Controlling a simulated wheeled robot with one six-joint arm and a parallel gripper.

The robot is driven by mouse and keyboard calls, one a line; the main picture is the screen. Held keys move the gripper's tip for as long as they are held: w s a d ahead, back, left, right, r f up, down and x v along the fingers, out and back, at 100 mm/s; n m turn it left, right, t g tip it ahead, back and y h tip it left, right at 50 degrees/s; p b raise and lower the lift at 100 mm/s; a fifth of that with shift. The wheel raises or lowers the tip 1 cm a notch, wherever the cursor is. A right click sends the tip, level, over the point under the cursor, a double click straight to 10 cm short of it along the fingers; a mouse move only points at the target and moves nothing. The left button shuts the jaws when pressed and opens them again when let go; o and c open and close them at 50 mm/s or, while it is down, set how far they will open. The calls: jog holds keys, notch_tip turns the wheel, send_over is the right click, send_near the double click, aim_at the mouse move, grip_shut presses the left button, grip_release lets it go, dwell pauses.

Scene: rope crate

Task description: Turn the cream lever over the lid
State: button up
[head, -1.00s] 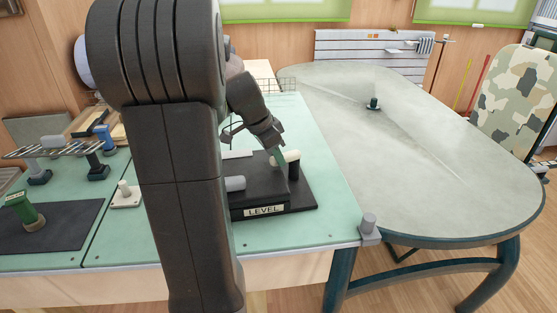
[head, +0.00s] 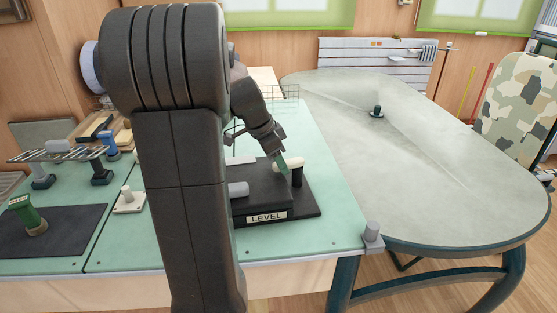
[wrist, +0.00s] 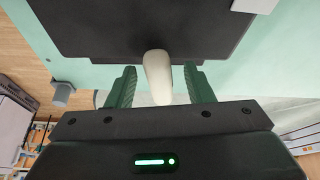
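The cream lever (head: 292,163) sits at the top of a short dark post (head: 297,177) at the right of the black unit labelled LEVEL (head: 262,203). In the wrist view the rounded cream lever (wrist: 158,75) lies between the two green fingers of my gripper (wrist: 160,86). Gaps show on both sides, so the gripper is open and not clamped on it. My arm hides the left part of the unit, and I cannot make out the lid's edges clearly.
A grey cylinder (head: 239,189) sticks out at the unit's left front. A white block with a peg (head: 129,201) is left of my arm. The large oval table (head: 430,165) is mostly bare.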

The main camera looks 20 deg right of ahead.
jog(key=p+v, duration=0.1)
jog(key=v, duration=1.3)
jog(key=shift+p, duration=0.4)
jog(key=shift+f, duration=0.15)
jog(key=b+x, duration=0.2)
jog(key=x, duration=1.2)
jog(key=shift+r, duration=0.2)
